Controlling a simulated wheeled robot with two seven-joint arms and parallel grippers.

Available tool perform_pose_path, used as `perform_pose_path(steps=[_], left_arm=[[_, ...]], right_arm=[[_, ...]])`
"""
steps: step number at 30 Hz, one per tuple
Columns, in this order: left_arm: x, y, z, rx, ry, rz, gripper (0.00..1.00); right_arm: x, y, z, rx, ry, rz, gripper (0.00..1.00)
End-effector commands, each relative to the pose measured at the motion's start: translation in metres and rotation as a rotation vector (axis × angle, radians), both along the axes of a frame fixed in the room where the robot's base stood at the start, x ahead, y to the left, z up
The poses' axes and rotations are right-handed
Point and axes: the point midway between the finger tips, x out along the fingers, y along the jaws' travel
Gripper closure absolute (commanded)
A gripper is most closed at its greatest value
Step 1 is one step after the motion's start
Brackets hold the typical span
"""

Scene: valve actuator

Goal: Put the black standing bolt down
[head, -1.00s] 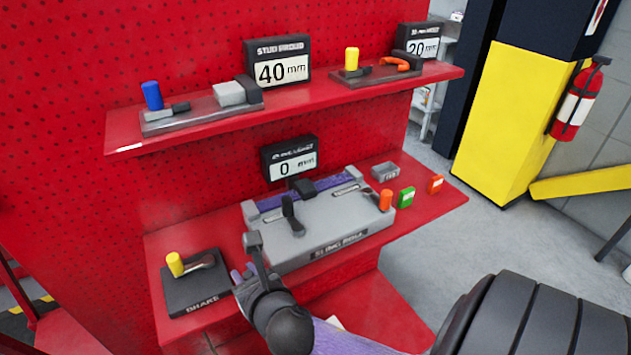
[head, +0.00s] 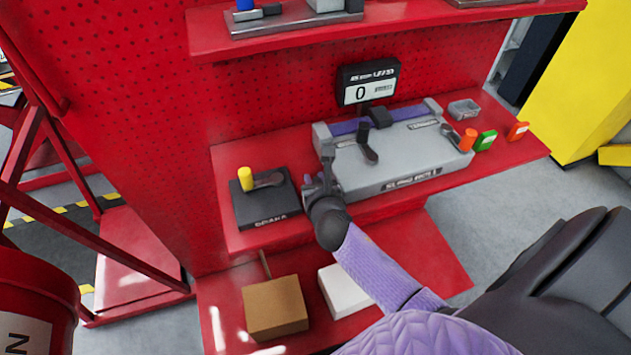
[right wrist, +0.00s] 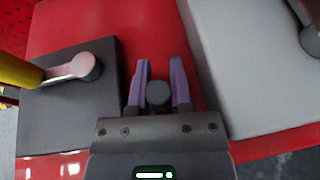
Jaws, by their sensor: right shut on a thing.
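In the right wrist view the black bolt (right wrist: 157,95) shows as a round dark end between the two purple fingers. My right gripper (right wrist: 160,85) is shut on it. Red shelf surface lies below and beyond the fingers. In the head view my right gripper (head: 322,188) is at the front of the lower red shelf, between the black brake block and the grey fixture. The bolt is hard to make out there, and I cannot tell whether it touches the shelf. My left gripper is not in view.
The brake block (head: 262,208) with a yellow knob is left of my gripper. The grey fixture (head: 400,165) with a purple strip and black lever is close on the right. A display reading 0 (head: 368,82) stands behind. A cardboard box (head: 275,308) is below.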

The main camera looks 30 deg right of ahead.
Motion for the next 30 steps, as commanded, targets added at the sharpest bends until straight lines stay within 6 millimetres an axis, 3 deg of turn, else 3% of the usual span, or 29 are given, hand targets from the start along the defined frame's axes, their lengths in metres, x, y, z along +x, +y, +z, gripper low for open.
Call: perform_pose_path(steps=[5, 6, 11, 21, 30], left_arm=[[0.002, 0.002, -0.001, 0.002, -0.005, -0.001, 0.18], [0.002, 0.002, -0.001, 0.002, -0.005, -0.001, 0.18], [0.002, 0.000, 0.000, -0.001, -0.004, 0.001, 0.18], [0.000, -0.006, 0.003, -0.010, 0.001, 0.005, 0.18], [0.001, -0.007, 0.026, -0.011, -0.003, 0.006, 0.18]], right_arm=[[0.000, 0.000, -0.002, -0.001, 0.000, 0.000, 1.00], [0.000, 0.000, -0.002, 0.000, 0.000, -0.001, 0.70], [0.000, 0.000, -0.001, 0.000, 0.000, -0.001, 0.39], [-0.002, 0.001, 0.004, -0.001, 0.000, 0.000, 0.39], [-0.058, 0.022, 0.030, 0.001, 0.001, 0.001, 0.39]])
